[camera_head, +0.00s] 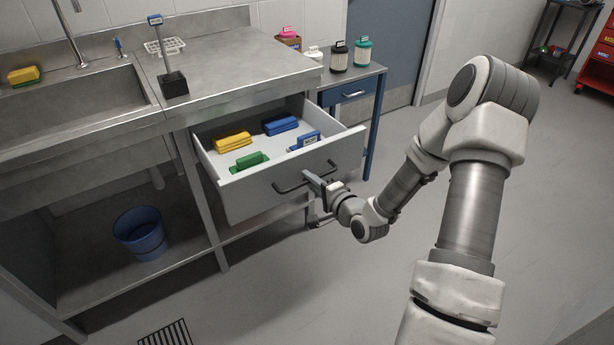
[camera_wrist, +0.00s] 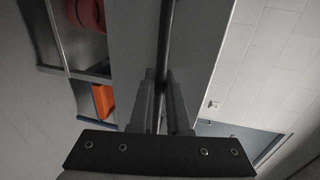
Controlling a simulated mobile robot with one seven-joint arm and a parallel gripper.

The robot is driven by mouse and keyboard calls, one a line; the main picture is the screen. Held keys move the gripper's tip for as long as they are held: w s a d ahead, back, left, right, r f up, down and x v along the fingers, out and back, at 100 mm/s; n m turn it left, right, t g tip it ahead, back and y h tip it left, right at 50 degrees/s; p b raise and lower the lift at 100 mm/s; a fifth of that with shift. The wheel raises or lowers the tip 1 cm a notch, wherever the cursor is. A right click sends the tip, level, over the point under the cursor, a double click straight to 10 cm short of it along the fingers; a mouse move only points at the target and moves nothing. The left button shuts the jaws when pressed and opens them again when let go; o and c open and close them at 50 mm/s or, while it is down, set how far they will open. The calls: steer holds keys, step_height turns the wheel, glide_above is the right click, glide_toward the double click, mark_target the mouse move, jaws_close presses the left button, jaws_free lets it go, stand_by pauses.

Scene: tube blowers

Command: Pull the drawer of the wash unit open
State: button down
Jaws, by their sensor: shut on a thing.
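The drawer (camera_head: 262,193) of the wash unit is pulled well out, under the steel worktop at the right of the sink in the head view. Its front is light grey with a dark bar handle (camera_head: 290,188). My gripper (camera_head: 314,181) is shut on that handle, near its middle. In the wrist view the handle (camera_wrist: 166,45) runs up from between my gripper's fingers (camera_wrist: 160,88). Inside the drawer lie a yellow sponge (camera_head: 233,141), a blue block (camera_head: 281,125), a green piece (camera_head: 249,161) and a blue and white item (camera_head: 305,141).
A blue bucket (camera_head: 141,232) stands on the lower shelf. A small side table (camera_head: 350,82) with several capped jars stands right of the drawer. The sink (camera_head: 75,105) is at the left. A floor grate (camera_head: 166,334) lies in front.

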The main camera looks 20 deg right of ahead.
steer(key=shift+s+d, duration=0.1)
steer(key=shift+s, duration=0.05)
steer(key=c, duration=0.9)
jaws_free()
steer(key=p+v, duration=0.6)
steer(key=v, duration=1.1)
steer(key=shift+s+p, duration=0.25)
steer(key=shift+p, duration=0.05)
steer(key=shift+d, duration=0.1)
